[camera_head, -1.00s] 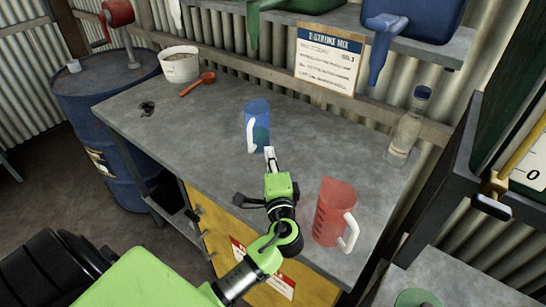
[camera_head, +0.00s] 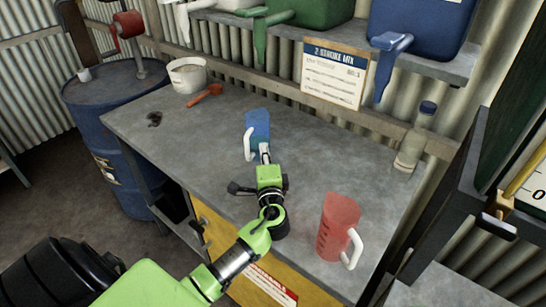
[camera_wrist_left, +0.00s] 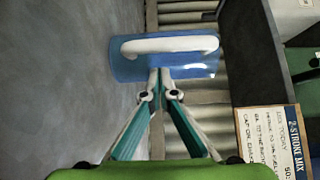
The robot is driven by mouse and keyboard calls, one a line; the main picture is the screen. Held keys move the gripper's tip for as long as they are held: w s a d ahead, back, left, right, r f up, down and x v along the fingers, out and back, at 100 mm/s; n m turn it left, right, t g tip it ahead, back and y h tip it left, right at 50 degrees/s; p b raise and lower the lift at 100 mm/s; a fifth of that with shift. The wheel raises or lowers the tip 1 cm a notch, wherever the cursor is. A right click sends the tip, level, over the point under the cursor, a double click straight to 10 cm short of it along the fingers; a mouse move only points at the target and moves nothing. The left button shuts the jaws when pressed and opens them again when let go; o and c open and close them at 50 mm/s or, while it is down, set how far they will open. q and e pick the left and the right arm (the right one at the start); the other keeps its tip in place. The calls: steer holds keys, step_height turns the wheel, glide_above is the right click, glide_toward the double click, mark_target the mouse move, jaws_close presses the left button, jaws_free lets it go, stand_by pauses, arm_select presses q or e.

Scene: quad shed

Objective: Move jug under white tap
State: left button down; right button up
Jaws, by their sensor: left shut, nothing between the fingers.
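A blue jug (camera_head: 260,126) with a white handle stands on the grey bench's middle, and it also shows in the left wrist view (camera_wrist_left: 205,68). A red jug (camera_head: 338,226) with a white handle stands nearer the bench's front right. My left gripper (camera_head: 265,150) is shut and empty, its fingertips close to the blue jug on the handle side. In the left wrist view the fingertips (camera_wrist_left: 160,78) overlap the jug's lower edge; whether they touch is unclear. The white tap (camera_head: 183,20) hangs from the shelf at upper left. My right gripper is out of view.
A green tap (camera_head: 260,40) and a blue tap (camera_head: 386,62) hang along the shelf, with a sign (camera_head: 333,74) between them. A white bucket (camera_head: 188,75) and red spoon (camera_head: 206,94) sit at back left. A clear bottle (camera_head: 412,145) stands at right. The left bench is mostly clear.

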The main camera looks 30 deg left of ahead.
arm_select(q)
steer(key=a+b, duration=0.1)
steer(key=a, duration=0.4)
steer(key=a+b, duration=0.1)
steer(key=a, duration=0.4)
steer(key=w+a, duration=0.1)
steer(key=a, duration=0.5)
steer(key=shift+f+b, duration=0.1)
steer(key=shift+b, duration=0.3)
steer(key=shift+w+a, duration=0.1)
steer(key=shift+a, duration=0.1)
steer(key=shift+d, duration=0.15)
